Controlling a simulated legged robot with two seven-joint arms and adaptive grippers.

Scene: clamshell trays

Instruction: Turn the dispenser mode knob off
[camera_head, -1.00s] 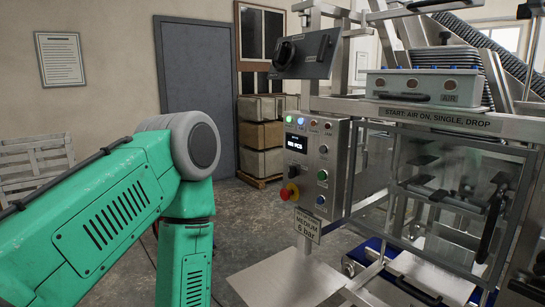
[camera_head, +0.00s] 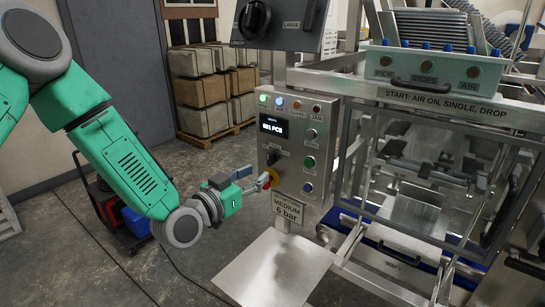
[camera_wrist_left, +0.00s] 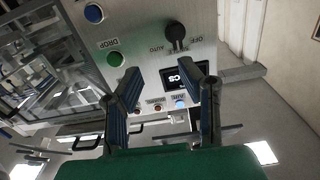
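The dispenser mode knob (camera_head: 273,157) is a small black rotary knob on the steel control panel (camera_head: 296,140), below the display. In the left wrist view, which is turned over, the knob (camera_wrist_left: 177,36) sits beside the words OFF and AUTO; I cannot surely tell which one it points to. My left gripper (camera_head: 265,181) is in front of the panel, below the knob, and overlaps the red emergency stop (camera_head: 275,174). In the left wrist view the left gripper (camera_wrist_left: 166,92) has its fingers apart, with nothing between them and the knob beyond. My right gripper is not in view.
Green (camera_head: 310,162), blue (camera_head: 308,187) and other buttons sit close to the knob. A dark box with a larger black knob (camera_head: 255,18) hangs above the panel. A steel plate (camera_head: 275,268) juts out below. Boxes on a pallet (camera_head: 205,95) stand behind.

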